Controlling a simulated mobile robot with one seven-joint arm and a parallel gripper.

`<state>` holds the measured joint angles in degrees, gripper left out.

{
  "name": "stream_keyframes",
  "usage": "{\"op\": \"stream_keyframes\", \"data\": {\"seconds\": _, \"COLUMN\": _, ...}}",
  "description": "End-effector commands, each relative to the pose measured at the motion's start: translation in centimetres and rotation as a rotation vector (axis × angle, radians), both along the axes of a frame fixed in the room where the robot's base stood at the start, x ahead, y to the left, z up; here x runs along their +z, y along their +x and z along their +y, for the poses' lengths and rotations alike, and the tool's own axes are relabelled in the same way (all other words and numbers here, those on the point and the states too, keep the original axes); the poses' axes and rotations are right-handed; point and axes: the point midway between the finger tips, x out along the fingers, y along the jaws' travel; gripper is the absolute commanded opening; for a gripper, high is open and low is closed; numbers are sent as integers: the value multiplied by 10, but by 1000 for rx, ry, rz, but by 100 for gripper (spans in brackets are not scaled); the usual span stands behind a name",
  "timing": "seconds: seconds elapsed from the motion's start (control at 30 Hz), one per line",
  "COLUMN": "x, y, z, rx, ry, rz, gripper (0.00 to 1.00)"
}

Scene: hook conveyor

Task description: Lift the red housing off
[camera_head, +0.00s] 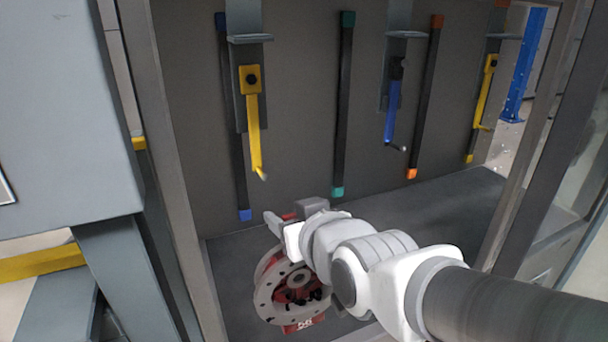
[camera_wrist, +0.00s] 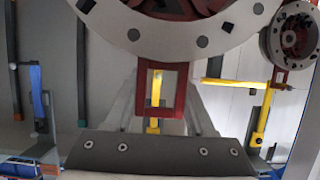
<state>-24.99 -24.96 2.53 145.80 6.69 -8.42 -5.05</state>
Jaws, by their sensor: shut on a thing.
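The red housing (camera_head: 299,289) has a pale round flange with bolt holes. It hangs from my gripper (camera_head: 280,224) near the dark floor in the head view. In the wrist view its flange (camera_wrist: 190,45) fills the top, and its red rectangular loop (camera_wrist: 179,100) sits between my pale fingers (camera_wrist: 160,105). My gripper is shut on this loop. The left yellow hook (camera_head: 254,130) is above my gripper in the head view, its tip bare and apart from the housing. Yellow shows through the loop in the wrist view; contact there cannot be told.
A blue hook (camera_head: 391,110) and another yellow hook (camera_head: 485,92) hang to the right, both bare. A second flanged housing (camera_wrist: 275,40) is by a yellow hook at the wrist view's right. A grey frame post (camera_head: 165,150) stands at left. The dark floor (camera_head: 420,200) is clear.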

Motion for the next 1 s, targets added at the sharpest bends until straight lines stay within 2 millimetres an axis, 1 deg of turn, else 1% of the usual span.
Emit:
{"op": "stream_keyframes", "data": {"seconds": 0.03, "x": 4, "y": -1, "z": -1, "rx": -1, "ry": 5, "rz": -12, "gripper": 0}}
{"op": "stream_keyframes", "data": {"seconds": 0.1, "x": 4, "y": -3, "z": -2, "rx": -1, "ry": 6, "rz": -13, "gripper": 0}}
{"op": "stream_keyframes", "data": {"seconds": 1.0, "x": 4, "y": -36, "z": -17, "rx": 0, "ry": 6, "rz": -12, "gripper": 0}}
